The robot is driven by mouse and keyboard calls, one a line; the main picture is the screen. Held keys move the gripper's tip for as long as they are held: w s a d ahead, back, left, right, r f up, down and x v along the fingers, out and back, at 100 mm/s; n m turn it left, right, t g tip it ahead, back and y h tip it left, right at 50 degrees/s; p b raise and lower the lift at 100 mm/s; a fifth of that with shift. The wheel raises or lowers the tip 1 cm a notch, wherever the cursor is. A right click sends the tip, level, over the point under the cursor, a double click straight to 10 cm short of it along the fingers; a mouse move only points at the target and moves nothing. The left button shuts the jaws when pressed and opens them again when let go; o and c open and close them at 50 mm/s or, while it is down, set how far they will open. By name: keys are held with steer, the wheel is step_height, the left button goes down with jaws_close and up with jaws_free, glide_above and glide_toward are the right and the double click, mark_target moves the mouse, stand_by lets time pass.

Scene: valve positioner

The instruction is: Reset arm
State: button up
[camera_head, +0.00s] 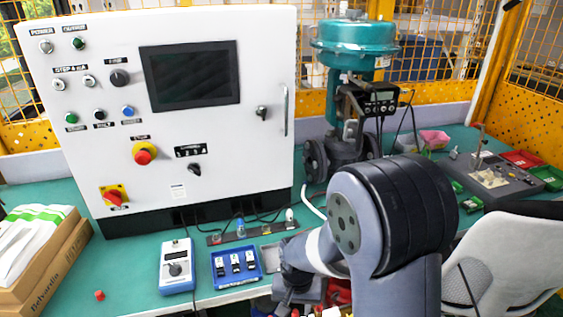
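My arm stands in the right foreground, its large dark grey joint hiding part of the bench behind it. The forearm reaches left and bends down toward the bench's front edge. My gripper (297,292) is at the bottom of the view, low and partly cut off among dark wrist parts. Its fingertips do not show clearly, so I cannot tell whether it is open or shut or holds anything. It is just right of the blue tray (218,284), which holds several small dark-and-white parts.
A white control cabinet (215,130) stands behind. The teal valve actuator (352,38) with its positioner (380,97) is behind my arm. A blue-white handheld meter (177,267), cardboard box (48,268) and red cap (99,295) are left. A white chair (510,262) is right.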

steer(key=shift+f, duration=0.55)
steer(key=shift+r+p, duration=0.3)
steer(key=shift+r, duration=0.1)
steer(key=shift+f, duration=0.1)
